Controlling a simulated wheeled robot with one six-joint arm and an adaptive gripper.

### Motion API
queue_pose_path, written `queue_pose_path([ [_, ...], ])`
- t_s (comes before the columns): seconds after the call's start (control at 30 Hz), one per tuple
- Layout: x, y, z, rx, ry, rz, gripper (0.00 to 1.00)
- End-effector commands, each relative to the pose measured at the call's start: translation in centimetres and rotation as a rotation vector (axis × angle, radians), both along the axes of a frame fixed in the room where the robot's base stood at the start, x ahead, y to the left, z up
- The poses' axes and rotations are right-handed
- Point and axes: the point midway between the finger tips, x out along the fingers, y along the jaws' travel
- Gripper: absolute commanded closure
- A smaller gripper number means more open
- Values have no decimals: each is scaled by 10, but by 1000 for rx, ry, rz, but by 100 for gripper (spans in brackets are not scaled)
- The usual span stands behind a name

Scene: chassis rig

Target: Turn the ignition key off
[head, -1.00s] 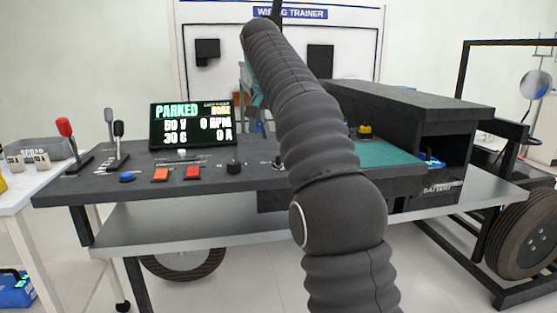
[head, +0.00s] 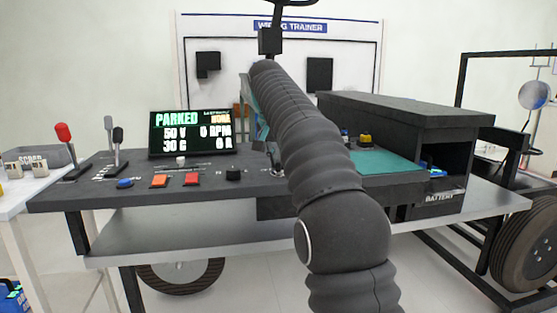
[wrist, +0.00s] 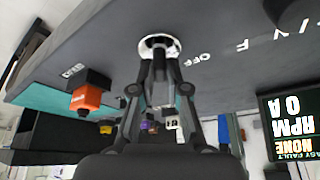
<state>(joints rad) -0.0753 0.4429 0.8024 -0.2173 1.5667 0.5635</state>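The ignition switch shows in the wrist view as a silver ring (wrist: 158,46) set in the dark console, with a white OFF label beside it. A dark key (wrist: 160,66) stands out from the ring. My gripper (wrist: 160,78) points at the switch, and its fingertips close in on both sides of the key, seemingly gripping it. Which mark the key points at is hard to tell. In the head view my arm hides the gripper and most of the switch. The display (head: 190,132) reads PARKED, 50 V and 0 RPM.
Left of the arm on the console (head: 130,190) are a black knob (head: 233,174), red (head: 192,179) and orange (head: 160,181) switches, a blue button (head: 125,184) and levers (head: 64,133). An orange-red control (wrist: 86,97) is near the gripper. A battery bay (head: 440,200) stands right.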

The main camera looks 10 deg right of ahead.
Motion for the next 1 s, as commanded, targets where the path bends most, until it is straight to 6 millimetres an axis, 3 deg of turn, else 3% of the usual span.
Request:
queue_pose_path([
  [0.57, -1, -1, 3, 0, 1, 92, 100],
  [1.0, -1, -2, 5, 1, 1, 468, 100],
])
